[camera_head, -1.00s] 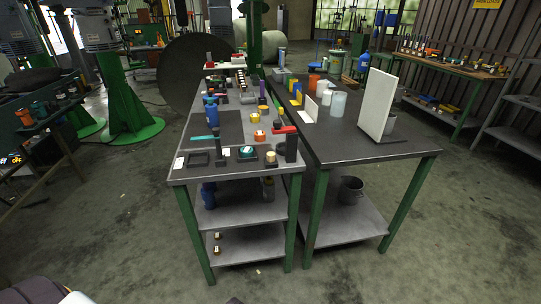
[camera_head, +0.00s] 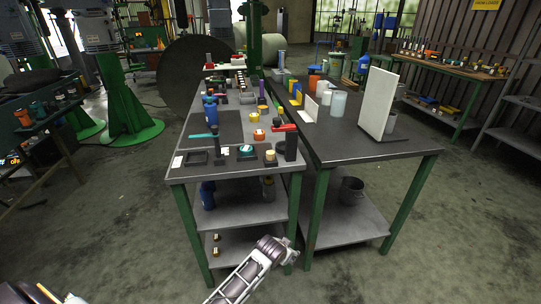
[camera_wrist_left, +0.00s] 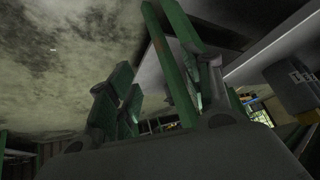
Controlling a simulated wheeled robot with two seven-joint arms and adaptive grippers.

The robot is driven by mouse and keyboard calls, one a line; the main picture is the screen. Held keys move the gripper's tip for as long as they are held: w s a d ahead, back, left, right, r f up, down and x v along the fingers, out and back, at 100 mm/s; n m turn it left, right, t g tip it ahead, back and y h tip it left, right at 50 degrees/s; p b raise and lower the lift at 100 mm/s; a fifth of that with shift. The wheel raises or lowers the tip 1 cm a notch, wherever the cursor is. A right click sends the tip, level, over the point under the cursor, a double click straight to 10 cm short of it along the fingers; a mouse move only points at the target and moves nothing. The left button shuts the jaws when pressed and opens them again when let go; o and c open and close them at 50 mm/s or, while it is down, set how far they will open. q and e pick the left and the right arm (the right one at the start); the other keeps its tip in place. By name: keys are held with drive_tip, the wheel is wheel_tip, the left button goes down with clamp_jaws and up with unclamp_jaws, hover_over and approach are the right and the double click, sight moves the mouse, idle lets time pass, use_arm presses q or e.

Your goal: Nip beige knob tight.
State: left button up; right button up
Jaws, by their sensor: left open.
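The beige knob (camera_head: 270,154) sits on a small dark base at the front right of the left workbench (camera_head: 230,174), in the head view. My left gripper (camera_head: 291,256) is in front of the bench, low, below the level of its top and well apart from the knob. In the left wrist view its two fingers (camera_wrist_left: 162,88) are spread with nothing held between them. The knob cannot be made out in the wrist view. My right gripper is not in view.
A red-handled press (camera_head: 290,143) stands just right of the knob. A teal-topped part (camera_head: 246,151) and a teal-handled tool (camera_head: 215,143) are to its left. A second bench (camera_head: 350,148) adjoins on the right with a white panel (camera_head: 377,103). Floor in front is clear.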

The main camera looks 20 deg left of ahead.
use_arm(q)
drive_tip(key=w+d+r+m+t+y+b, duration=0.1)
drive_tip(key=w+d+r+t+y, duration=0.3)
drive_tip(key=r, duration=0.8)
drive_tip(key=w+a+r+t+b, duration=0.15)
drive_tip(key=w+r, duration=0.45)
drive_tip(key=r, duration=0.6)
drive_tip(key=s+a+r+n+y, duration=0.6)
drive_tip(key=r+n+y, duration=0.2)
drive_tip(key=n, duration=0.5)
drive_tip(key=shift+a+r+t+y+p, duration=0.2)
drive_tip(key=shift+r+t+y+p, duration=0.25)
drive_tip(key=shift+r, duration=0.5)
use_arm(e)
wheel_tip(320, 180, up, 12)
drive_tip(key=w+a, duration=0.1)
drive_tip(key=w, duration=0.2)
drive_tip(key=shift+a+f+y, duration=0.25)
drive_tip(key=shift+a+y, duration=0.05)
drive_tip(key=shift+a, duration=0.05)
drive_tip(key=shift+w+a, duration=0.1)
